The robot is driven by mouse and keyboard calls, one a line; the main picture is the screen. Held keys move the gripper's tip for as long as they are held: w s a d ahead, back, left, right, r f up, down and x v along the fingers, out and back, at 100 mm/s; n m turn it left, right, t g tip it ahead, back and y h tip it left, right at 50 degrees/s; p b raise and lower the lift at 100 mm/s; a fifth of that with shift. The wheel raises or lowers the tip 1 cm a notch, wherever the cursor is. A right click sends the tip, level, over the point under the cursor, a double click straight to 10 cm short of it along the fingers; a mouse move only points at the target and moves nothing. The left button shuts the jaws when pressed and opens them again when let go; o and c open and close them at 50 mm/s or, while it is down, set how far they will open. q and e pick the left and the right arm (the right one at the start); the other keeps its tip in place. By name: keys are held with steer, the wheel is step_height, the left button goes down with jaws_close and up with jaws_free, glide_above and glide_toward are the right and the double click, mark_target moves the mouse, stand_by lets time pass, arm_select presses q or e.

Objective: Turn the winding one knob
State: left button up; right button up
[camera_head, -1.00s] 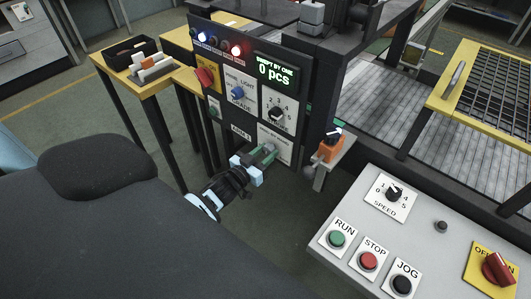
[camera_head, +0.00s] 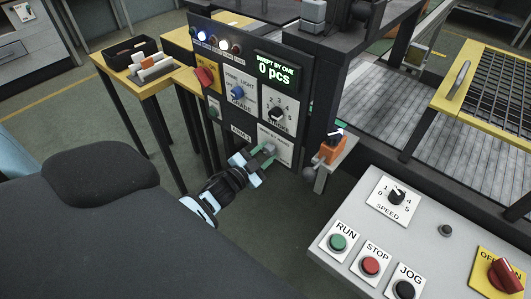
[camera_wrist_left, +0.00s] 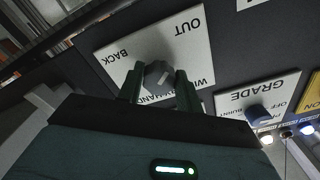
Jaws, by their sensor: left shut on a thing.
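The winding knob (camera_wrist_left: 158,72) is a grey knob on a white plate (camera_wrist_left: 190,45) lettered OUT, BACK and, partly hidden, WIND BY HAND. In the head view the same plate (camera_head: 278,139) is low on the dark control panel, and the knob (camera_head: 269,149) shows small at my fingertips. My left gripper (camera_head: 264,157) reaches up to it from the lower left. In the left wrist view its two dark green fingers (camera_wrist_left: 159,84) stand either side of the knob and are shut on it. The lower part of the knob is hidden. My right gripper is not in view.
The panel also carries a blue GRADE knob (camera_head: 237,92), a black knob (camera_head: 276,113), a red switch (camera_head: 205,76) and a display reading 0 pcs (camera_head: 276,72). An orange block (camera_head: 333,151) juts out right of my gripper. A console (camera_head: 405,235) stands at front right.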

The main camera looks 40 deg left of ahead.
arm_select(q)
steer(key=shift+m, duration=0.5)
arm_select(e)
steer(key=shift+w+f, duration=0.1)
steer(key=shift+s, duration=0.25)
arm_select(q)
steer(key=o, duration=1)
steer(key=s, duration=0.7)
steer(key=shift+s+a, duration=0.35)
steer(key=shift+s, duration=0.05)
steer(key=s+d+f+n+g+p, duration=0.2)
steer(key=s+d, duration=0.3)
steer(key=s, duration=0.5)
steer(key=s+d+f+n+g+p, duration=0.2)
steer(key=s+d+g, duration=0.2)
steer(key=s, duration=0.6)
steer(key=s+d+f+n+g+p, duration=0.2)
steer(key=s+d, duration=0.4)
steer(key=s, duration=0.4)
steer(key=shift+s+d+n+g+h, duration=0.2)
steer(key=shift+d+n+g+h, duration=0.2)
steer(key=shift+g, duration=0.2)
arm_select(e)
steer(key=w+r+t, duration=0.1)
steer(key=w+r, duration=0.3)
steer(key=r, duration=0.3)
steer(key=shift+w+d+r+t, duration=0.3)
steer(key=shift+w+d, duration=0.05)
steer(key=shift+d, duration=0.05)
